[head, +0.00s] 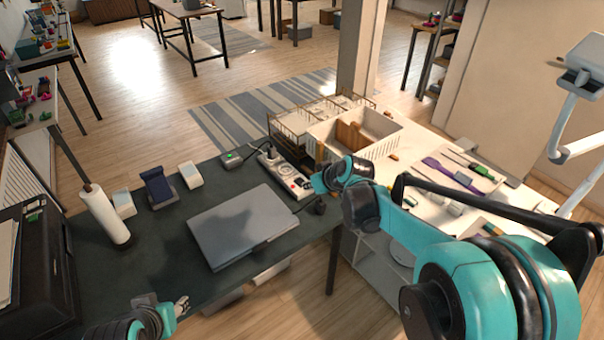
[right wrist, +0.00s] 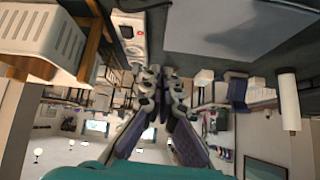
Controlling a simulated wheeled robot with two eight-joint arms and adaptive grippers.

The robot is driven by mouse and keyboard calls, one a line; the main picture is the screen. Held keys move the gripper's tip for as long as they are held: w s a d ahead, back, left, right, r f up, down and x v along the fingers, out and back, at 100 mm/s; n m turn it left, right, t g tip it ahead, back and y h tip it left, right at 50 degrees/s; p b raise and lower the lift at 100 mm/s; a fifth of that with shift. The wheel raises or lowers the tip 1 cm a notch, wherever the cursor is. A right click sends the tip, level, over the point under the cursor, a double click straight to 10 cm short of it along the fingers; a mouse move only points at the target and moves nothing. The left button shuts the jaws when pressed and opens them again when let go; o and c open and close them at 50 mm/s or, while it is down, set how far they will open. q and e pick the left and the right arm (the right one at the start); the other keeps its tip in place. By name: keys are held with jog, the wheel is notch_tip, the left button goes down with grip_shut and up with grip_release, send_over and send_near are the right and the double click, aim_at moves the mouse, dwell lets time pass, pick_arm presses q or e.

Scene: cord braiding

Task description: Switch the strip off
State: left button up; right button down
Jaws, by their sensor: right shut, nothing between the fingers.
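The white power strip (head: 285,174) lies along the right edge of the dark desk, with a black plug and cord at its far end. A small red spot, apparently its switch, shows near its near end; the strip also shows in the right wrist view (right wrist: 130,38). Whether the switch is on or off cannot be told. My right gripper (head: 320,187) is close to the strip's near end. Its fingers (right wrist: 163,75) are shut and empty, with the strip off to one side. My left gripper (head: 182,304) is at the desk's front edge, away from the strip; its opening is unclear.
A closed grey laptop (head: 242,225) lies left of the strip. A small box with a green light (head: 232,158) sits near the strip's far end. A wire rack and a white crate (head: 385,128) stand to the right. A paper roll (head: 105,217) stands at the left.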

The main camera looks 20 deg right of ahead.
jog(key=w+d+f+p, duration=0.1)
jog(key=w+d+f, duration=0.2)
jog(key=w, duration=0.3)
jog(key=w+d+f+n+t+y+p, duration=0.1)
jog(key=w+d+f+p, duration=0.1)
jog(key=w, duration=0.4)
jog(key=shift+w+d+f, duration=0.2)
jog(key=shift+d+f, duration=0.45)
jog(key=shift+d, duration=0.15)
jog(key=b, duration=0.3)
send_over(301, 181)
jog(key=s, duration=0.2)
jog(key=f, duration=0.6)
jog(key=shift+d, duration=0.2)
jog(key=f, duration=0.1)
jog(key=w+f, duration=0.1)
jog(key=shift+a+f, duration=0.1)
jog(key=shift+f, duration=0.2)
jog(key=shift+f+b, duration=0.45)
jog(key=shift+f, duration=0.3)
